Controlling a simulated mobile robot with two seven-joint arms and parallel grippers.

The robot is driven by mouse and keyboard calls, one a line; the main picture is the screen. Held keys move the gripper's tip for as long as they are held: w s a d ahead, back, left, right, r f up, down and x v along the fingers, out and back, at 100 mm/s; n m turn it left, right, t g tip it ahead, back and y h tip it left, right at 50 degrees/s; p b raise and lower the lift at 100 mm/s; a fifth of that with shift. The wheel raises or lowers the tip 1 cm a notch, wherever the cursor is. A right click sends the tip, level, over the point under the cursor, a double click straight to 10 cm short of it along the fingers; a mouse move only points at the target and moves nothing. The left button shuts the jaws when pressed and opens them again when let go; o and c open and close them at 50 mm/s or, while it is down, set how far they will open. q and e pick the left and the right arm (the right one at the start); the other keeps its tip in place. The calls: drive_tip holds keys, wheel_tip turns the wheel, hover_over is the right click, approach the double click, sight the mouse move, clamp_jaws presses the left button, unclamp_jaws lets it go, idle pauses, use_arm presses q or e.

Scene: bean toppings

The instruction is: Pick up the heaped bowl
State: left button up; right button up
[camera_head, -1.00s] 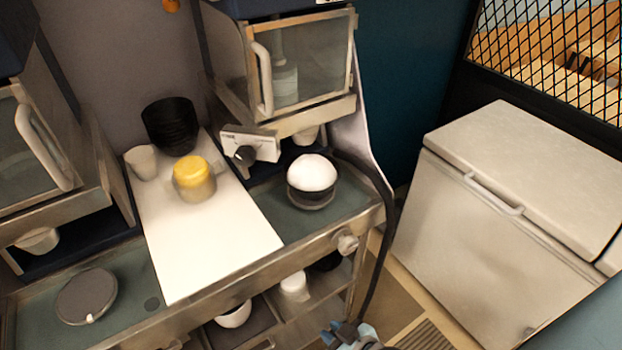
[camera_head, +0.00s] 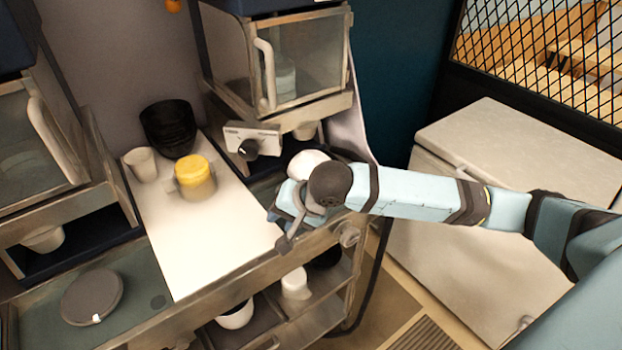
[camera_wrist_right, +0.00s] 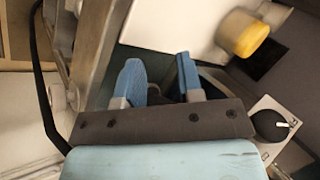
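The heaped bowl (camera_head: 304,163) stands on the right end of the counter in the head view. Only part of its white rounded heap shows; my right arm and gripper hide the dark bowl below. My right gripper (camera_head: 278,228) is in front of the bowl, over the counter's front edge. In the right wrist view its two blue fingers (camera_wrist_right: 157,64) are spread apart with nothing seen held between them. I cannot make out the bowl in that view. My left gripper is not in view.
A white board (camera_head: 205,235) lies left of the bowl, carrying a yellow-topped jar (camera_head: 195,178). Stacked black bowls (camera_head: 168,128) and a pale cup (camera_head: 141,163) stand behind. A box with a black knob (camera_head: 248,149) and a glass-fronted cabinet (camera_head: 300,65) stand close behind the bowl.

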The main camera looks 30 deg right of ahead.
drive_tip(key=w+d+r+m+g+h, duration=0.1)
drive_tip(key=d+r+m+h, duration=0.1)
drive_tip(key=d+r+m, duration=0.4)
drive_tip(key=d+r+m+h, duration=0.2)
drive_tip(key=d+r+m, duration=0.2)
drive_tip(key=d, duration=0.4)
drive_tip(key=x, duration=0.4)
drive_tip(key=p+x, duration=0.1)
drive_tip(key=x, duration=0.3)
drive_tip(key=d+x, duration=0.1)
drive_tip(key=x, duration=0.4)
drive_tip(key=shift+w+f, duration=0.15)
drive_tip(key=shift+f, duration=0.3)
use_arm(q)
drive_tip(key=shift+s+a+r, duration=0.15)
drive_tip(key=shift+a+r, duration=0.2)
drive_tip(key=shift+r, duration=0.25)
use_arm(e)
clamp_jaws()
